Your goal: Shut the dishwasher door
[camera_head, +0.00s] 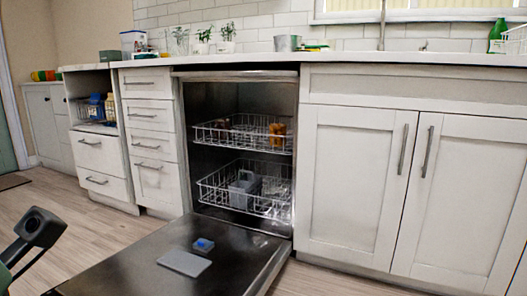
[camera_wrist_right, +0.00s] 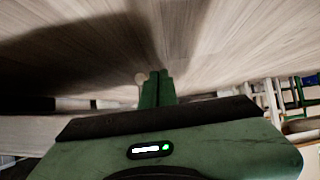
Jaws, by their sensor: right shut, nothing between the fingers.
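The dishwasher door (camera_head: 232,258) is open and lies lowered, reaching toward me at the bottom of the head view; its near part is cut off by the frame. A grey flap (camera_head: 184,263) and a small blue piece (camera_head: 203,245) are on its inner face. The dishwasher (camera_head: 240,96) stands open, with an upper rack (camera_head: 215,137) and a lower rack (camera_head: 215,190) inside it. In the right wrist view my right gripper (camera_wrist_right: 157,75) is shut and empty, with wood floor beyond its fingertips. My left gripper's fingers do not show.
White drawers (camera_head: 150,145) stand left of the dishwasher and closed cabinet doors (camera_head: 355,175) stand right of it. The countertop (camera_head: 225,64) runs above. Wood floor (camera_head: 110,232) is clear left of the door. A dark part of mine shows at lower left.

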